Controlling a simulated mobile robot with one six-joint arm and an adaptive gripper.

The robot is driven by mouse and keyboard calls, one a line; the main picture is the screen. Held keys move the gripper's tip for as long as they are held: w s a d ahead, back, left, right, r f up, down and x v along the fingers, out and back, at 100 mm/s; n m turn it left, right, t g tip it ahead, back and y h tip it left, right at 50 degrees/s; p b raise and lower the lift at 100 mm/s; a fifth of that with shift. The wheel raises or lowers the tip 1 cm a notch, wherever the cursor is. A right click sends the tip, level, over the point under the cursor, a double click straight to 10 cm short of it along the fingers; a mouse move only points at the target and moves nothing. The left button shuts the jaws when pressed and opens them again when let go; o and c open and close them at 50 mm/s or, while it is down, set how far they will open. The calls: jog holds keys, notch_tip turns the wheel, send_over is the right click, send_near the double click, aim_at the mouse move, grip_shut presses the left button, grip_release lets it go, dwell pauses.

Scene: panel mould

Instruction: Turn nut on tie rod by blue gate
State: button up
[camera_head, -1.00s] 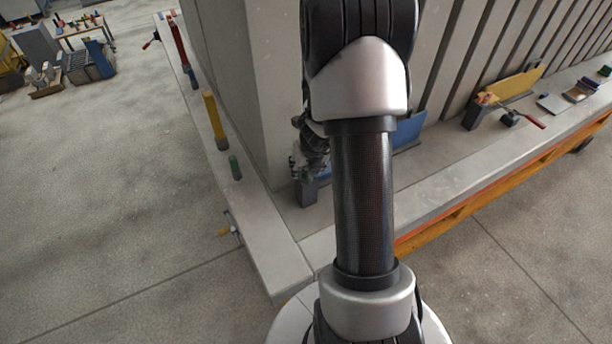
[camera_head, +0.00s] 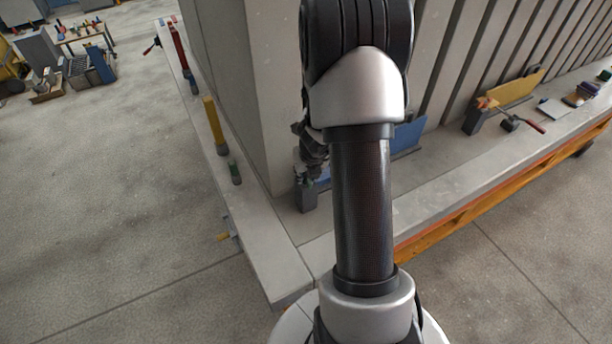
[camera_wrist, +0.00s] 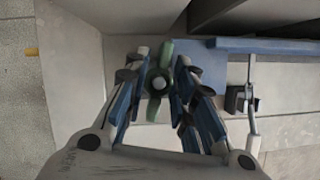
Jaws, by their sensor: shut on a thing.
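The blue gate (camera_wrist: 262,46) runs along the upper right of the wrist view; part of it shows right of my arm in the head view (camera_head: 409,134). The green winged nut (camera_wrist: 153,108) sits around the pale round end of the tie rod (camera_wrist: 159,83), seen end-on. My gripper (camera_wrist: 158,86) is shut on the nut, one blue-padded finger on each side. In the head view my gripper (camera_head: 311,165) is small and partly hidden by my arm, above a grey block (camera_head: 305,198) at the wall's foot.
A concrete wall (camera_head: 245,90) rises behind the gripper.

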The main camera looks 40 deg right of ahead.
grip_shut()
jog(key=shift+a+r+m+h+p, duration=0.1)
jog(key=shift+r+m+h+p, duration=0.15)
jog(key=shift+m+p, duration=0.6)
jog(key=shift+f+m+g+h+p, duration=0.2)
jog(key=shift+m+g+h+p, duration=0.15)
jog(key=shift+m, duration=0.5)
jog(key=shift+r+m+g+p, duration=0.15)
jog(key=shift+m+g+p, duration=0.2)
jog(key=shift+m+p, duration=0.75)
jog(key=shift+m+h+p, duration=0.3)
jog(key=shift+m+h, duration=0.1)
jog(key=shift+m, duration=0.2)
jog(key=shift+m+g+p, duration=0.6)
jog(key=shift+m+p, duration=0.4)
jog(key=shift+p, duration=0.2)
jog(key=shift+m+p, duration=0.45)
jog(key=shift+m, duration=0.25)
